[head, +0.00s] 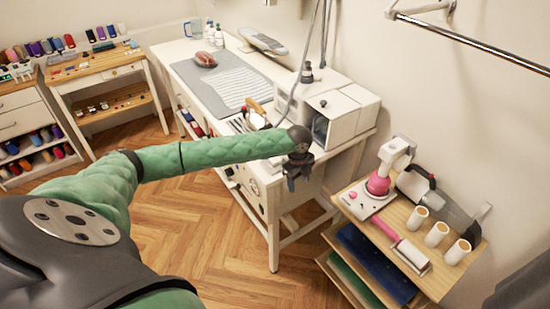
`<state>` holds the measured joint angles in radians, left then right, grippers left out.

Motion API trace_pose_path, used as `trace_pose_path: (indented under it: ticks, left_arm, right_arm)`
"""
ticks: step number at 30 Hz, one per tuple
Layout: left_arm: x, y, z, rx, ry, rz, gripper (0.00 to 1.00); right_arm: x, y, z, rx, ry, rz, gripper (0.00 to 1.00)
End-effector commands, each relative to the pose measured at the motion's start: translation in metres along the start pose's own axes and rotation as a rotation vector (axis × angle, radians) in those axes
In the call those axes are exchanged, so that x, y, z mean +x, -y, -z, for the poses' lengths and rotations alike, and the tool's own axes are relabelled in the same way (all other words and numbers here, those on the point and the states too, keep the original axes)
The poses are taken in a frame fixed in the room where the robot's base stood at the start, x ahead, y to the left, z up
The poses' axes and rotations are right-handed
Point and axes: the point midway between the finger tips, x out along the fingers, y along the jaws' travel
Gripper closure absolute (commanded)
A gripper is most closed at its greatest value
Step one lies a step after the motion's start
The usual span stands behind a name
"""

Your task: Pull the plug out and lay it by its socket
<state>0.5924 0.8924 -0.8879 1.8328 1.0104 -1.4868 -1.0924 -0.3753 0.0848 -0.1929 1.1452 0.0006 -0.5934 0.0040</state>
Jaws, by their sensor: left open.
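My left arm, in a green padded sleeve, reaches across the view from the lower left. My left gripper (297,181) is open, with its fingers pointing down. In the picture it lies in front of the right end of the white worktable (275,226), just below and left of the white box-shaped machine (342,112). I see nothing between its fingers. I cannot make out a plug or a socket; they may be hidden or too small. My right gripper is not in view.
A wooden shelf unit (447,285) at right holds a pink-and-white device (378,186), white spools (437,234) and a pink-handled roller (387,229). A grey mat (190,77) lies on the worktable. A wooden desk (95,70) stands at left. The floor (175,215) between is clear.

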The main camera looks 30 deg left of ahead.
Motion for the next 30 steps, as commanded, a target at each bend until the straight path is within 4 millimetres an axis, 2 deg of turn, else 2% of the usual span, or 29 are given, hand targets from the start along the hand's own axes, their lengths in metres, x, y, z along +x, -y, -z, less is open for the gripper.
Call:
trace_pose_path:
  ticks: [1,6,9,12,18,30]
  left_arm:
    - [-0.024,0.005,-0.021,0.019,0.017,-0.005,0.42]
    - [-0.077,0.009,-0.072,0.085,0.038,-0.036,0.42]
    - [-0.1,0.008,-0.094,0.108,0.041,-0.05,0.42]
    - [-0.115,0.007,-0.108,0.124,0.042,-0.059,0.42]
    - [-0.125,0.005,-0.118,0.135,0.041,-0.065,0.42]
    - [-0.122,0.005,-0.118,0.135,0.041,-0.065,0.42]
  right_arm:
    - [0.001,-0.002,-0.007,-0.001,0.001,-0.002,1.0]
    - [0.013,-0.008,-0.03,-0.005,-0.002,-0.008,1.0]
    - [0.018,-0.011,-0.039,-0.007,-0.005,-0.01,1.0]
    - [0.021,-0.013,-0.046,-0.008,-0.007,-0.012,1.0]
    - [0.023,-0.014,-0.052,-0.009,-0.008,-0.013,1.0]
    - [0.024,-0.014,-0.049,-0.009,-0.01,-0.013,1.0]
